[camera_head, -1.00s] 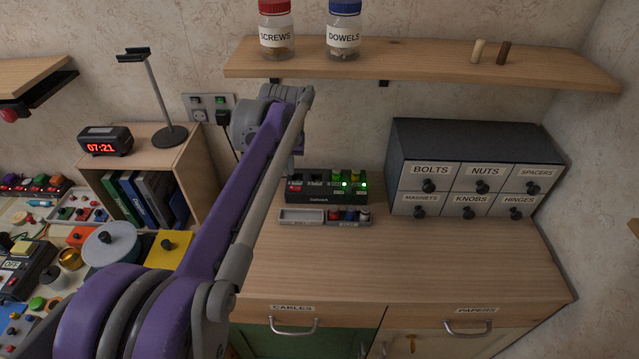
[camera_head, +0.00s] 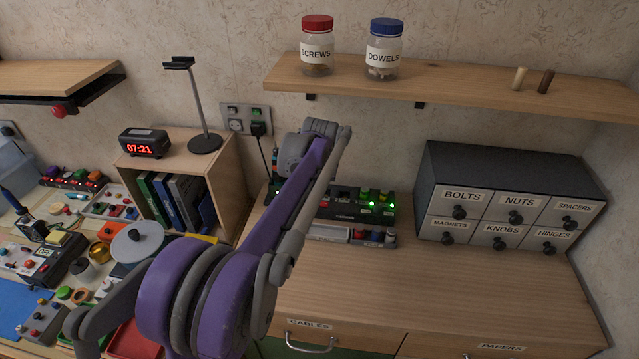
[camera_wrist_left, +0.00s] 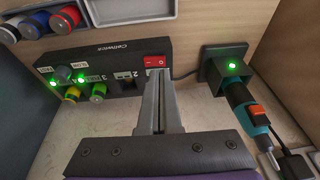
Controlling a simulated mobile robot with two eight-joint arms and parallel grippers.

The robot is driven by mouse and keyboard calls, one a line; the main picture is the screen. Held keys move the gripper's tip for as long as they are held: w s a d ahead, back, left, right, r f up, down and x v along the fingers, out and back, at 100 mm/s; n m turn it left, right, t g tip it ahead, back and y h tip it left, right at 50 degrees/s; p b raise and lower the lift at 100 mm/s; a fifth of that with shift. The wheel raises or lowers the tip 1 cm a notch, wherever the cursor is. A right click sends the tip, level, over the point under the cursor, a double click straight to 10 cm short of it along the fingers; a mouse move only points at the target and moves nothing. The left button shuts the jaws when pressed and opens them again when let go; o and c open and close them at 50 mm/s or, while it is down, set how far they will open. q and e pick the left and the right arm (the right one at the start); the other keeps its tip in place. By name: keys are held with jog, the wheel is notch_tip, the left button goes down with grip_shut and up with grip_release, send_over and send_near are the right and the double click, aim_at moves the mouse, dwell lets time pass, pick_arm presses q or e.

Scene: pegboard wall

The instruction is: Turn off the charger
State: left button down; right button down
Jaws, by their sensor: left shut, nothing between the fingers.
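The charger is a black box with a row of slots, on the wooden cabinet top in the head view (camera_head: 345,205); my left arm covers its left part. In the left wrist view the charger (camera_wrist_left: 120,62) shows a red rocker switch (camera_wrist_left: 157,61) at its right end. Two green lights glow beside the filled slots. My left gripper (camera_wrist_left: 158,85) is shut and empty, its fingertips right at the switch's near edge; I cannot tell whether they touch. In the head view its fingers are hidden behind my arm. My right gripper is not in view.
A black dock (camera_wrist_left: 222,68) with a lit green light holds a teal-handled tool (camera_wrist_left: 245,103) beside the charger. A grey battery tray (camera_head: 325,232) lies in front. A drawer unit (camera_head: 510,200) stands right, a book box (camera_head: 225,175) left, a shelf (camera_head: 450,85) above.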

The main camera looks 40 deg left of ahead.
aim_at(320, 203)
pick_arm(q)
jog(key=shift+x, duration=1.75)
